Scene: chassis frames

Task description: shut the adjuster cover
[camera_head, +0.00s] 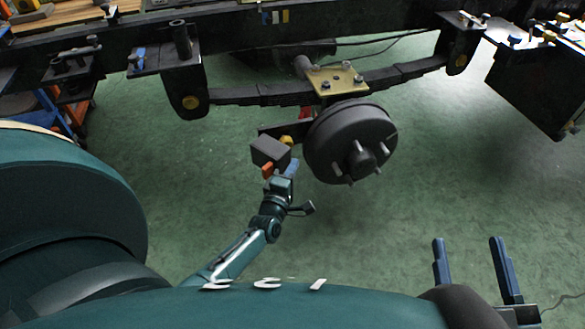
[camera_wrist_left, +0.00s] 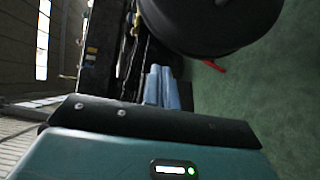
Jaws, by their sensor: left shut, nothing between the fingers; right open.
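A dark grey box-shaped part (camera_head: 270,150), apparently the adjuster cover, is beside the brake drum (camera_head: 345,142) in the head view. An orange piece (camera_head: 268,171) is at its lower edge and a small yellow piece (camera_head: 287,140) at its upper right. I cannot tell how far the cover stands open. My left gripper (camera_head: 293,165) is shut and empty, its blue fingers just right of the box; contact is unclear. The left wrist view shows these fingers (camera_wrist_left: 162,87) together near the drum (camera_wrist_left: 210,22). My right gripper (camera_head: 467,248) is open and empty at the lower right.
A leaf spring (camera_head: 260,95) with a brass-coloured plate (camera_head: 336,79) runs above the drum, under the dark chassis rail (camera_head: 330,20). A black box (camera_head: 540,88) hangs at the right. The green floor (camera_head: 420,190) is clear around my right gripper.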

